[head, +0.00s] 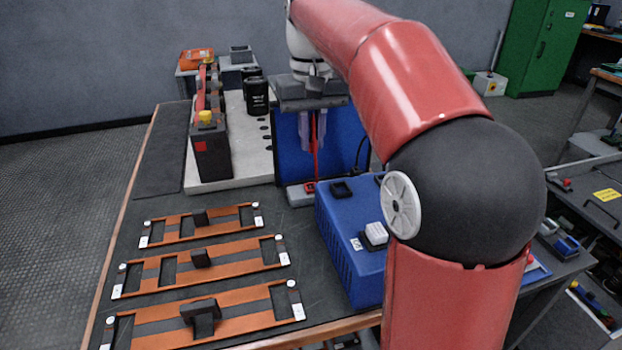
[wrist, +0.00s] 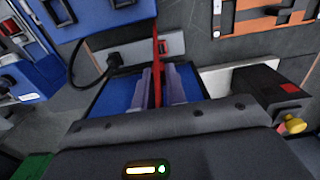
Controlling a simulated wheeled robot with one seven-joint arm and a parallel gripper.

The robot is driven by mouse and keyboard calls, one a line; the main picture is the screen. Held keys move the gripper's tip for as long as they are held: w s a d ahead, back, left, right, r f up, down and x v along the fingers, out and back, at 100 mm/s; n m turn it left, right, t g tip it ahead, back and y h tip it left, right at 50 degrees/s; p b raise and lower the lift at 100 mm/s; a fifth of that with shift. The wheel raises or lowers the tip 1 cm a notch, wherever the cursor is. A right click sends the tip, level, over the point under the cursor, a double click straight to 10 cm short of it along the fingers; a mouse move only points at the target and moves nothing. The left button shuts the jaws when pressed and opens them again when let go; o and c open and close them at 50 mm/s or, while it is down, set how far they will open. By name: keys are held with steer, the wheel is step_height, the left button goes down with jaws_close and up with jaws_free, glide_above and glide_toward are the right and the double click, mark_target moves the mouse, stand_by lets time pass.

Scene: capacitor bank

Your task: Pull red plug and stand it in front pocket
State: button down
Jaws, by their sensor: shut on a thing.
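My gripper (head: 313,125) hangs in front of a blue panel (head: 343,140) near the back middle of the bench. A narrow red piece, which I take as the red plug (head: 315,150), runs down between its two pale fingers. In the wrist view the gripper (wrist: 161,82) is closed around this red plug (wrist: 156,45), which reaches past the fingertips. Its far end overlaps the grey strip in the picture; I cannot tell if they touch. A blue box (head: 345,265) at the front has square black pockets (head: 341,190) on top; one holds a white block (head: 374,233).
A black block with a yellow knob (head: 210,150) stands on a pale slab to the left. Several orange frames (head: 200,262) lie on the bench's front left.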

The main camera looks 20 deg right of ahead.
steer(key=b, duration=0.3)
glide_above(341, 192)
stand_by(1.0)
steer(key=shift+f, duration=0.1)
steer(key=shift+f+b, duration=0.45)
steer(key=shift+f, duration=0.3)
steer(key=shift+f, duration=0.45)
